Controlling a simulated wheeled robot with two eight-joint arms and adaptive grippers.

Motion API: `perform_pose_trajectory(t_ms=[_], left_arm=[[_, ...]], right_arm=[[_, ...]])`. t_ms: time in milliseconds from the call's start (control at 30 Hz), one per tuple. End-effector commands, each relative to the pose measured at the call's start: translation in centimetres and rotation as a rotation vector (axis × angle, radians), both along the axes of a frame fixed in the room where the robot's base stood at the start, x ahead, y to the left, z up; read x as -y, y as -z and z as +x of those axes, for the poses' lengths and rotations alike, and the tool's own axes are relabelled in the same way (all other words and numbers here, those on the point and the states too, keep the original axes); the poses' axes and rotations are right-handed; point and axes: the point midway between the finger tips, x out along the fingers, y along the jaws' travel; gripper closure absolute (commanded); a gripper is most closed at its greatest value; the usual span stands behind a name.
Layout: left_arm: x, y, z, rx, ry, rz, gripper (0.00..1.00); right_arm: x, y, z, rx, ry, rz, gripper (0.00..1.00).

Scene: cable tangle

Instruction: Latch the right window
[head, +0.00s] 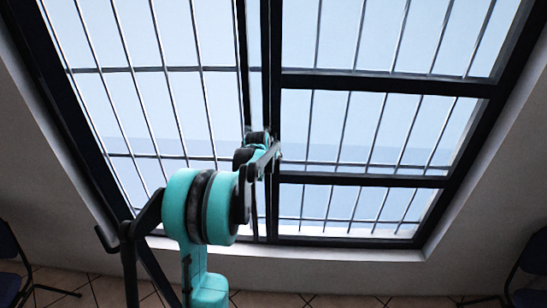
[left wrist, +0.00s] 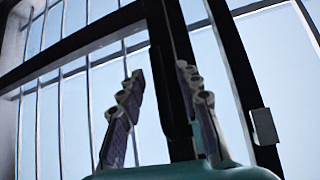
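The right window (head: 380,83) is a dark-framed, barred window filling the right half of the head view. It looks closed against the frame, but I cannot tell for sure. Its left upright (head: 274,100) runs down the middle. My left gripper (head: 272,152) is at this upright, low on the window, at the end of my teal arm. In the left wrist view, my left gripper (left wrist: 160,70) has its two fingers apart, with a dark upright (left wrist: 168,85) showing between them. Contact is unclear. A small pale tab (left wrist: 263,127) sits on another dark bar to the right. My right gripper is out of view.
The left window (head: 150,90), also barred, stands beside the right one. A pale sill and wall (head: 480,180) surround them. Dark chairs stand at the lower left (head: 12,262) and lower right (head: 528,265) on a tiled floor.

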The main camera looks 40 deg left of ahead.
Motion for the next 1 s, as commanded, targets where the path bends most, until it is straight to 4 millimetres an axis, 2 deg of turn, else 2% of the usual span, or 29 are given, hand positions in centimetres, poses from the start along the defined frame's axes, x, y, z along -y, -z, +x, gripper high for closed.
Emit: perform_pose_trajectory(t_ms=[200, 400, 600, 1000], left_arm=[[1.2, -3.5, -3.3, -0.001, -0.001, 0.000, 0.66], [2.0, -5.6, -5.4, -0.001, -0.001, -0.001, 0.66], [2.3, -6.4, -6.1, -0.001, 0.000, 0.000, 0.66], [2.3, -6.4, -6.0, -0.001, 0.000, 0.000, 0.66]], right_arm=[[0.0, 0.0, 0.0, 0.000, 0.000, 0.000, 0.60], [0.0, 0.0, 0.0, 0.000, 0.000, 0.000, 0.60], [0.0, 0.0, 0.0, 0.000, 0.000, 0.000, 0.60], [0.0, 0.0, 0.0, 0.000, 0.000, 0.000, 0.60]])
